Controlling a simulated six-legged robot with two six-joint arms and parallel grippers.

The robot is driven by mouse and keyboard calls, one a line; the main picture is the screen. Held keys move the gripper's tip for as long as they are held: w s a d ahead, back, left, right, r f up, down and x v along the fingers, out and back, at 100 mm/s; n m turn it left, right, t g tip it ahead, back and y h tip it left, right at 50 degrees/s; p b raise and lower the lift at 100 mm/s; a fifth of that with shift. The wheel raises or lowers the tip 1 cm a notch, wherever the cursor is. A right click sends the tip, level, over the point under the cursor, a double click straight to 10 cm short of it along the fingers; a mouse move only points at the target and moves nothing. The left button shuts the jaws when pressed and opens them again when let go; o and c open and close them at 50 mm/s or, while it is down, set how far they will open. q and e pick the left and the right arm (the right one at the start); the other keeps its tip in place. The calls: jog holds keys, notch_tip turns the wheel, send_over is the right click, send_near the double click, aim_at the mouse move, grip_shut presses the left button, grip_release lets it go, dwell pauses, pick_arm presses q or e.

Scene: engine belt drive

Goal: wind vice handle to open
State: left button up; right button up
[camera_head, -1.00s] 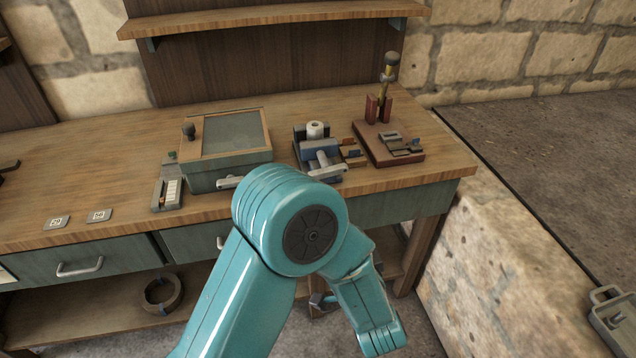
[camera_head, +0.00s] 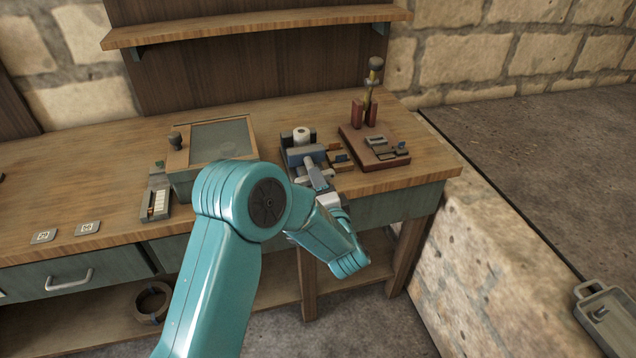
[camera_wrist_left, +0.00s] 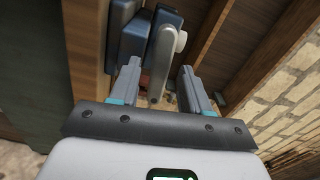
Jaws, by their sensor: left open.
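The vice (camera_head: 304,153) is a blue-grey block with a white roll-like cylinder at its top, near the bench's front edge. In the left wrist view the vice (camera_wrist_left: 131,42) fills the upper left. Its handle (camera_wrist_left: 161,52) is a grey bar with a pale knob, pointing towards the gripper. My left gripper (camera_wrist_left: 160,70) is open, with one finger on each side of the handle's lower end; I cannot tell if either finger touches it. In the head view my left gripper (camera_head: 319,180) is at the vice's front and partly covers the handle. My right gripper is not in view.
A teal box with a framed top (camera_head: 222,137) stands left of the vice. A red-brown base (camera_head: 372,149) with small parts and a brass post stands to its right. The wooden bench's (camera_head: 110,180) front edge is just below the gripper. A stone wall (camera_head: 470,240) is at right.

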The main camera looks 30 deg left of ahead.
pick_arm(q)
jog(key=shift+w+a, duration=0.1)
jog(key=shift+w, duration=0.05)
grip_shut()
